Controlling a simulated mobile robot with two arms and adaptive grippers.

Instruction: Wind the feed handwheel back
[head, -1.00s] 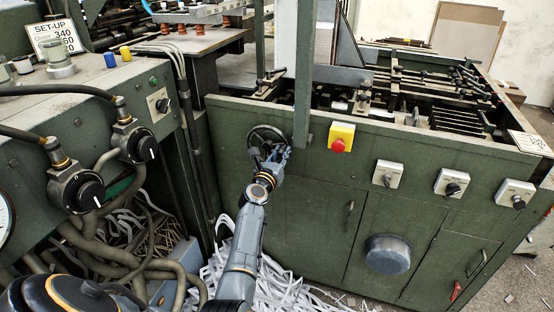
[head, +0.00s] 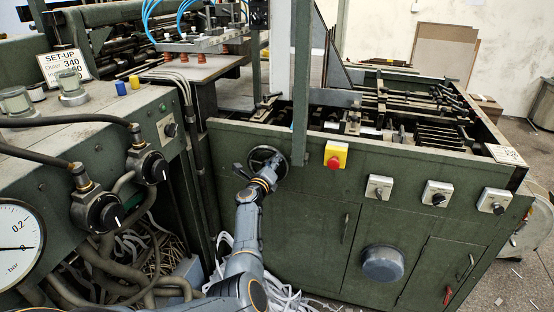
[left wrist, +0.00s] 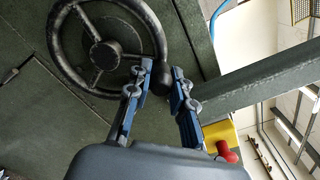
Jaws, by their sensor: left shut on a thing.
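The feed handwheel (head: 281,157) is a dark spoked wheel on the green front panel of the machine. In the left wrist view, its rim, spokes and hub (left wrist: 104,54) show large at the upper left. My left gripper (head: 243,172) is at the lower left of the wheel in the head view. In the left wrist view, my left gripper's blue fingers (left wrist: 161,82) stand on both sides of the wheel's dark crank knob (left wrist: 159,80) near the rim and are shut on it. The knob is partly hidden by the fingers. My right gripper is not in view.
A yellow box with a red button (head: 336,155) sits right of the wheel, past a green upright post (head: 301,90). Grey switches (head: 379,187) line the panel farther right. Regulators with hoses (head: 100,209) and a gauge (head: 18,232) are at left. Paper strips lie below.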

